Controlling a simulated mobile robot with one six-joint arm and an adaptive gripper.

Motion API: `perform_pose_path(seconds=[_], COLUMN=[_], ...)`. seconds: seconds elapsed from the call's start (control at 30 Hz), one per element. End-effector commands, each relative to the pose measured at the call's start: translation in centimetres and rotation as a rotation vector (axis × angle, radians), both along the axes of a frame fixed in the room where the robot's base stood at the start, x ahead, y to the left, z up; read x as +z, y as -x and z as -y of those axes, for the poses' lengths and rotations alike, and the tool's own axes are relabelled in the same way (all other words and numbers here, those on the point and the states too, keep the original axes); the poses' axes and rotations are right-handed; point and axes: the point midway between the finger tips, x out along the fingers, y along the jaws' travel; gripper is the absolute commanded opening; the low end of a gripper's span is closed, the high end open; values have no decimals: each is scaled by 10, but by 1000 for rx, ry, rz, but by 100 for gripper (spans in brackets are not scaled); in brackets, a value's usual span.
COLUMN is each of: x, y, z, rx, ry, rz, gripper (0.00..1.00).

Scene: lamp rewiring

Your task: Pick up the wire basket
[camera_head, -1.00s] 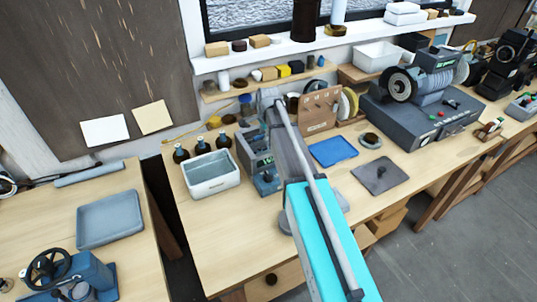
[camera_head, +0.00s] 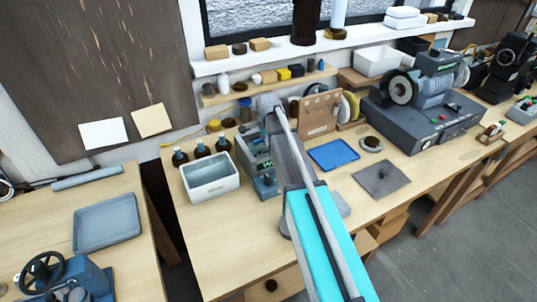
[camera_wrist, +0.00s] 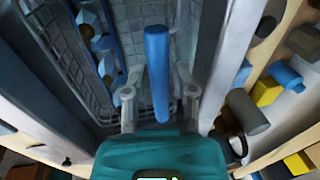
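The wire basket (camera_wrist: 75,72) is a dark mesh in the wrist view, with blue bits inside it. It sits between the grey walls of a tank. A blue bar (camera_wrist: 157,60), seemingly its handle, runs up the middle of that view. My gripper (camera_wrist: 158,82) is open, with one finger on each side of the bar and gaps showing between. I cannot tell how deep the bar lies between the fingers. In the head view my arm covers the gripper and basket; the grey machine with a green display (camera_head: 253,148) shows beside it.
A white-grey bin (camera_head: 210,184) and several dark bottles stand left of the machine. A shelf of small items runs behind. The bench front is mostly clear.

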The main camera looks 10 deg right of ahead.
Motion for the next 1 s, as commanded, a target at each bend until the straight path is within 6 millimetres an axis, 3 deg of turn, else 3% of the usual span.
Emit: perform_pose_path(seconds=[0.03, 0.13, 0.67, 1.0], x=[0, 0, 1, 16], y=[0, 0, 0, 0], z=[0, 0, 0, 0], rx=[0, 0, 0, 0], ry=[0, 0, 0, 0], rz=[0, 0, 0, 0], gripper=[19, 1, 0, 0])
